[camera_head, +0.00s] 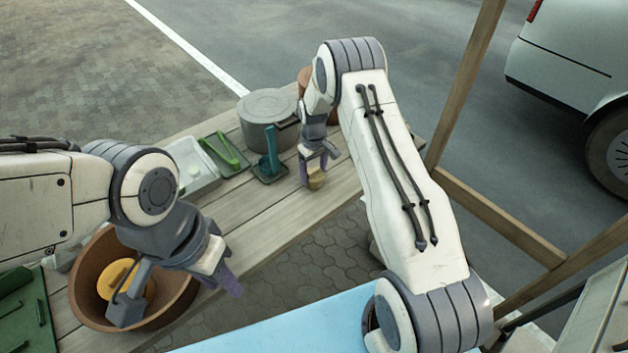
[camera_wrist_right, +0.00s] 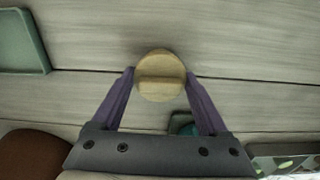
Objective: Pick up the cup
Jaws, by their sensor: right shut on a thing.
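My right gripper (camera_head: 318,166) is over the far part of the wooden table. Its purple fingers are shut on a small round tan object (camera_head: 317,182). In the right wrist view this round tan object (camera_wrist_right: 160,72) sits between the two fingertips, with a raised bar across its face. I cannot tell for sure that it is the cup, or whether it touches the table. My left gripper (camera_head: 226,277) hangs beside the large brown bowl (camera_head: 187,308). Its purple fingertips are bunched in the view, so its opening is unclear.
A grey lidded pot (camera_head: 268,105) stands behind my right gripper, with a reddish-brown vessel partly hidden by my arm. A teal-handled tool (camera_head: 271,152), a green tray (camera_head: 225,152) and a clear tray (camera_head: 190,168) lie left of it. The brown bowl holds a yellow object (camera_head: 118,278). The middle planks (camera_head: 262,215) are clear.

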